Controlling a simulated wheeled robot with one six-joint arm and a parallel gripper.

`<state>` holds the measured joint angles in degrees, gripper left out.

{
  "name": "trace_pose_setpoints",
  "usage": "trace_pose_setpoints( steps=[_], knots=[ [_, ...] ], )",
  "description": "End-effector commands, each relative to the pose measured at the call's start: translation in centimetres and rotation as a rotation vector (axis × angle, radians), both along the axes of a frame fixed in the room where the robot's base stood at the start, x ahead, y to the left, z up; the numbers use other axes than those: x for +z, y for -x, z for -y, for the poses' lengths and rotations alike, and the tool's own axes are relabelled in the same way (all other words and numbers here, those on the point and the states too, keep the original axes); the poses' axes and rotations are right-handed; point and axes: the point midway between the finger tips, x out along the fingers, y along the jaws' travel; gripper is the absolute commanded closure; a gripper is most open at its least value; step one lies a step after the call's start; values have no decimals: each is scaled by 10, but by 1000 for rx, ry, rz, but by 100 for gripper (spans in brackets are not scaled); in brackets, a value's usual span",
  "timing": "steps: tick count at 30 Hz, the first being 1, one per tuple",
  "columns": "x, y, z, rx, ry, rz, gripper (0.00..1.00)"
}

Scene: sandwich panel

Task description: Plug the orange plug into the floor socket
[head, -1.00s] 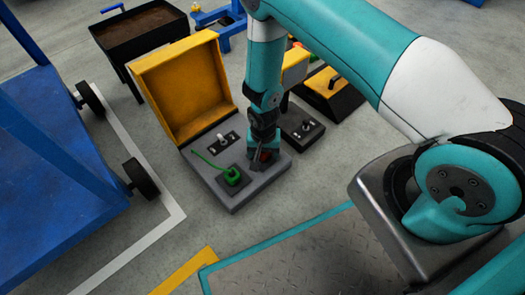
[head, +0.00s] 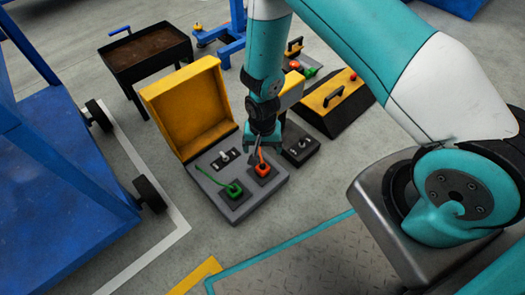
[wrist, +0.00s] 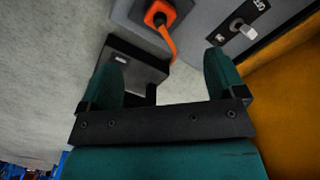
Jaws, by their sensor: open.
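The orange plug (head: 262,170) sits upright in a dark square socket on the grey floor panel (head: 238,211). In the wrist view the orange plug (wrist: 159,14) is at the top edge, with its orange cable leading down between the fingers. My gripper (head: 263,149) is above and slightly behind the plug, apart from its body. Its two teal fingers (wrist: 165,82) are spread, with no plug between them. Whether the plug is fully seated cannot be told.
A green plug (head: 234,190) with a green cable sits in the socket beside it. A switch (head: 224,157) and the raised yellow lid (head: 188,105) stand behind. A small dark box (head: 302,150) adjoins the panel on the right.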

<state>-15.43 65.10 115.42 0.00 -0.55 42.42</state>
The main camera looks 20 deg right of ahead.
Motion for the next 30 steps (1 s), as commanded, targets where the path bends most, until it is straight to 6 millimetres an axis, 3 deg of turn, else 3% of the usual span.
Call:
trace_pose_setpoints(
  steps=[1,3,9,27,30],
  knots=[
    [17,0,0,0,0,1,11],
    [28,0,0,0,0,0,11],
    [46,0,0,0,0,0,11],
    [47,1,0,0,0,-1,11],
    [57,-1,-2,8,-7,2,11]
  ],
)
